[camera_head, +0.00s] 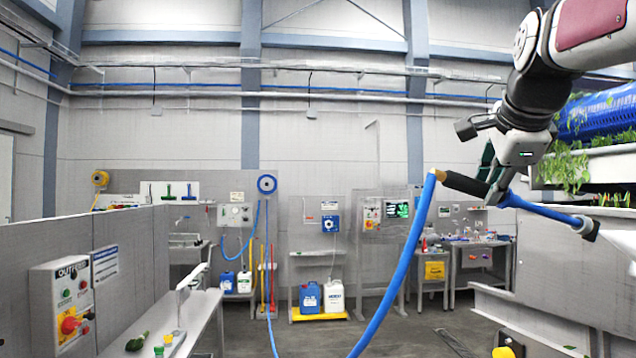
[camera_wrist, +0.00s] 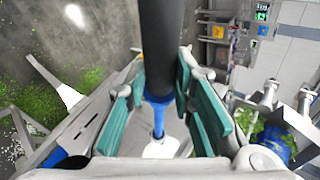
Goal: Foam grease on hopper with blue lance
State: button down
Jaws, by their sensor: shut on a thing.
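The blue lance (camera_head: 540,208) has a black grip (camera_head: 463,184) and a dark nozzle end (camera_head: 588,229) at the right. A blue hose (camera_head: 405,262) joins its left end at a brass fitting and hangs down. My gripper (camera_head: 497,176) is shut around the lance. In the wrist view, the lance's black grip (camera_wrist: 160,45) runs between the green finger pads, with a blue part and a pale end below. A large grey steel body (camera_head: 530,250) at the right lies near the nozzle; I cannot tell whether it is the hopper. No grease is clearly visible.
A blue conveyor (camera_head: 605,115) with leafy greens stands at the upper right. A grey wall with an outfeed control box (camera_head: 68,308) and a bench is at the left. Blue and white canisters (camera_head: 310,297) stand at the back. The floor in the middle is mostly clear.

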jog(key=s+p, duration=0.4)
jog(key=s, duration=1.6)
jog(key=shift+s+d, duration=0.3)
jog(key=shift+d, duration=0.05)
dwell(2.3)
dwell(0.7)
jog(key=c, duration=2.1)
grip_release()
jog(key=shift+d, duration=0.1)
